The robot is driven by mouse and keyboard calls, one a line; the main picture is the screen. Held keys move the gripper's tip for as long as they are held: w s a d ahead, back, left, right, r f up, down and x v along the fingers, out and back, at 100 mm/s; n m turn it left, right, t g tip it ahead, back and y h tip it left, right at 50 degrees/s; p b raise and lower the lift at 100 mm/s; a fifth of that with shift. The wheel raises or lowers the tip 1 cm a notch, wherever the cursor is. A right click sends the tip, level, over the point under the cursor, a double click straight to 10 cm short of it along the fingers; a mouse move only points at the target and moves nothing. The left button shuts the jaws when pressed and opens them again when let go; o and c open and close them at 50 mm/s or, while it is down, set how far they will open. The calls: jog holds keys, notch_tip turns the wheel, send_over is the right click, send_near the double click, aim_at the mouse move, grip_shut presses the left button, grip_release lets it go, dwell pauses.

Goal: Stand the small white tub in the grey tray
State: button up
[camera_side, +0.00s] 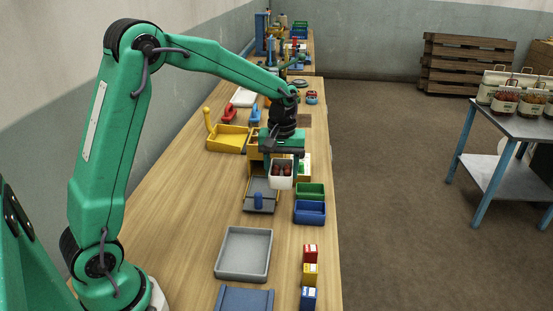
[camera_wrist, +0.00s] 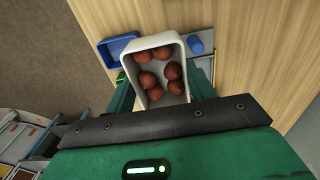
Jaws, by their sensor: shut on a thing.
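The small white tub (camera_side: 281,183) is held in my gripper (camera_side: 283,168), above the table. In the wrist view the tub (camera_wrist: 130,65) stands between the green fingers, its open top facing the camera, with several round reddish-brown things (camera_wrist: 147,80) inside. My gripper is shut on the tub. The grey tray (camera_side: 244,253) lies flat and empty on the table, nearer the side camera and to the lower left of the tub. The tub is apart from the tray.
A grey pan-like thing with a blue cylinder (camera_side: 258,200) lies beyond the tray. Blue (camera_side: 310,212) and green (camera_side: 310,191) bins stand at the right table edge. Small red, yellow and blue boxes (camera_side: 309,275) line the near right edge. A dark blue tray (camera_side: 244,300) lies in front.

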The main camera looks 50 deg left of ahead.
jog(key=s+d, duration=0.8)
jog(key=s, duration=0.3)
jog(key=s+d, duration=0.7)
jog(key=s, duration=0.4)
jog(key=shift+s+d+f, duration=0.4)
jog(key=shift+f, duration=0.05)
send_over(246, 256)
notch_tip(246, 256, down, 7)
jog(key=shift+a, duration=0.1)
jog(key=shift+f, duration=2)
jog(key=shift+f, duration=0.1)
